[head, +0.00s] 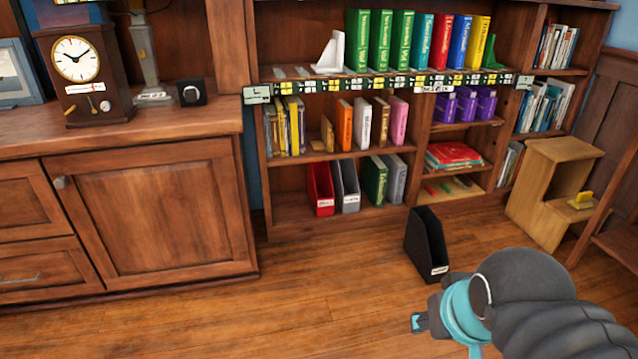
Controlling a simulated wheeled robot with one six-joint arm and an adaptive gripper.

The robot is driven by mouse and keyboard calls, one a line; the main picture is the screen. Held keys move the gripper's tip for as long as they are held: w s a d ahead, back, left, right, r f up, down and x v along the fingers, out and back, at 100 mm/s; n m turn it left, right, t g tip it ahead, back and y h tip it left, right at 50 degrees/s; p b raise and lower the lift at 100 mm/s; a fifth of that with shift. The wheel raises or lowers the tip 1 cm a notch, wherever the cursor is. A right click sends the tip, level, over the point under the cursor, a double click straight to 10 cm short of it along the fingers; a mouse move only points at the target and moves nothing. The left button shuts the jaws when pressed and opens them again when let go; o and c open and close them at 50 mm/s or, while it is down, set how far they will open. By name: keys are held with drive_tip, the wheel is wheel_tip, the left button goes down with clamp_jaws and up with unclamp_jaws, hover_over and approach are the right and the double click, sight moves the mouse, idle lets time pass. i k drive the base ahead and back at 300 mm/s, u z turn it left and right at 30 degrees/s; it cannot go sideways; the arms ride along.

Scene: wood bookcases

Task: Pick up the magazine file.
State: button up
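A black magazine file (423,249) stands upright on the wood floor in front of the bookcase, with a small white label low on its front. A red magazine file (320,188) and grey magazine files (346,187) stand on the bottom shelf, left of the middle. My gripper (419,322) is at the lower right, nearer to the camera than the black file and below it in the picture. A gap shows between them. My arm hides most of the gripper, and I cannot tell whether its fingers are open or shut.
The bookcase (285,208) holds several books and purple boxes. A light wooden step stool (540,200) with a yellow object stands right of the black file. A wooden cabinet (150,215) with a clock (85,75) fills the left. The floor left of the file is clear.

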sight(320, 189)
drive_tip(key=u, duration=0.55)
drive_tip(key=i, duration=0.65)
drive_tip(key=u, duration=0.8)
drive_tip(key=i, duration=0.75)
drive_tip(key=z, duration=0.55)
drive_tip(key=i, duration=0.8)
drive_tip(key=z, duration=0.65)
